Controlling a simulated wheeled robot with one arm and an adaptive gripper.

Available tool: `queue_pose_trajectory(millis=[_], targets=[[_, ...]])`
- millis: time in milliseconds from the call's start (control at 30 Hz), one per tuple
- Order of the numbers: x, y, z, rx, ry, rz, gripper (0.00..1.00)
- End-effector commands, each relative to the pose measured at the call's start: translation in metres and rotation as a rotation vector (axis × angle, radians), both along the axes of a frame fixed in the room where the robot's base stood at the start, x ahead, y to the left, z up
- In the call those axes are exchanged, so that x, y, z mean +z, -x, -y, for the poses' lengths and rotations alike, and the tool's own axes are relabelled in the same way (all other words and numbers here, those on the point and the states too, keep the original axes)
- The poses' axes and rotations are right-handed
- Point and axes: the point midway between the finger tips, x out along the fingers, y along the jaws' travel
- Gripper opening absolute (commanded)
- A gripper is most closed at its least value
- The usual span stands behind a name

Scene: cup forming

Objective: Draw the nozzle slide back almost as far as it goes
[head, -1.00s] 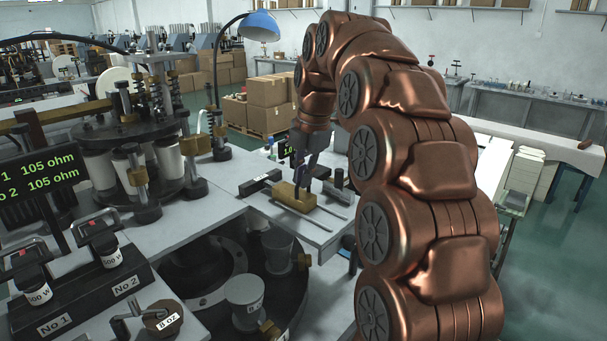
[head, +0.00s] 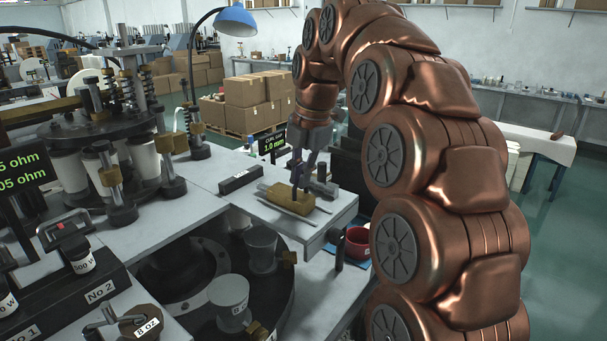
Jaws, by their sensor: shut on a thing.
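The nozzle slide is a brass-coloured block (head: 282,197) on two thin rails, on a grey plate (head: 330,224) right of centre in the head view. It sits toward the right end of the rails. My gripper (head: 298,182) points down at the block and is shut on the slide's upper part. The fingers hide the exact spot they hold. My copper arm arches down to it from the right.
A black bar (head: 240,179) lies left of the slide. A small green-lit display (head: 272,143) stands behind it. A red cup (head: 357,243) is right of the plate, close to my arm. The round forming turret (head: 180,285) with cups is below left.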

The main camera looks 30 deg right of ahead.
Motion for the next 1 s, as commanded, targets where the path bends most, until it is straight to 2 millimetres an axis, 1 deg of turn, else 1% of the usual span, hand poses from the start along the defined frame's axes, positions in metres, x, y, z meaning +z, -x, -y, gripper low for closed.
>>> queue_pose_trajectory(millis=[200,233,400,467,1000], targets=[[0.0008,-0.0006,0.0002,0.000,0.003,0.001,0.00],[0.0008,-0.0008,0.0003,0.000,0.004,0.002,0.12],[0.0006,-0.0007,0.0008,-0.001,0.003,0.000,0.30],[0.0005,-0.0006,0.0007,-0.001,0.003,0.000,0.35],[0.0009,-0.0024,0.0020,-0.005,0.003,-0.001,0.35]])
